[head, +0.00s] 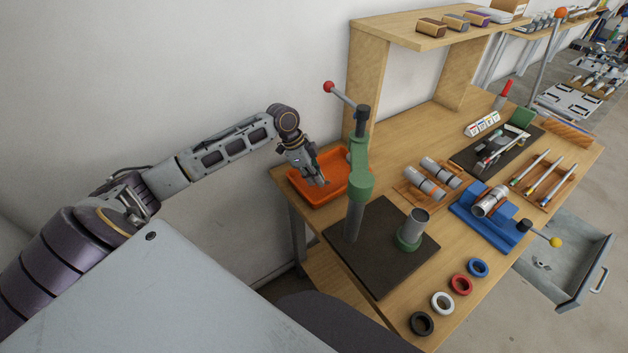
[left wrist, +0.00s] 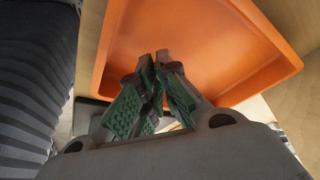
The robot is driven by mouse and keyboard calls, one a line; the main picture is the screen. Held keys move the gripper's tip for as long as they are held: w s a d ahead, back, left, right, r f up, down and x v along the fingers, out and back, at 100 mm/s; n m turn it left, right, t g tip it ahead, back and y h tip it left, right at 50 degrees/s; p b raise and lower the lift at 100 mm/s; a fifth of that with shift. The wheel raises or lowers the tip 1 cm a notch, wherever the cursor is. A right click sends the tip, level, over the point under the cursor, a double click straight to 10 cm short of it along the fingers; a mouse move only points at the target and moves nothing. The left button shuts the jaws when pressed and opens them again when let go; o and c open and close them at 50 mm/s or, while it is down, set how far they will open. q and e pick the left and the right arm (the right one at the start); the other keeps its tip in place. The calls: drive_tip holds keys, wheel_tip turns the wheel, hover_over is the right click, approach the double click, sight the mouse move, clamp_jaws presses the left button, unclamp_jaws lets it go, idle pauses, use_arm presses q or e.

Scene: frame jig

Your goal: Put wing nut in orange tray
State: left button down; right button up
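The orange tray (head: 348,185) sits at the left end of the wooden bench, and its wall and floor fill the upper part of the left wrist view (left wrist: 235,85). My left gripper (head: 322,183) reaches down over the tray. In the left wrist view its green-padded fingers (left wrist: 154,58) come together at the tips. I see no object between them, though something small could be hidden there. I cannot make out a wing nut for certain. A small grey item (head: 541,265) lies in the open drawer, too small to identify. My right gripper is not in view.
A green press (head: 361,170) with a red-knobbed lever stands on a dark mat (head: 385,262) right of the tray. Several coloured rings, grey cylinders and a blue fixture (head: 486,225) occupy the bench. The grey drawer (head: 572,290) sticks out at the right. A wooden shelf rises behind.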

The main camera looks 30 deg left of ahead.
use_arm(q)
drive_tip(key=shift+f, duration=0.9)
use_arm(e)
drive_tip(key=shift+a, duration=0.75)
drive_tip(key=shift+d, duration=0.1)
use_arm(q)
drive_tip(key=c, duration=1.6)
unclamp_jaws()
drive_tip(key=shift+f, duration=0.1)
drive_tip(key=shift+c, duration=0.2)
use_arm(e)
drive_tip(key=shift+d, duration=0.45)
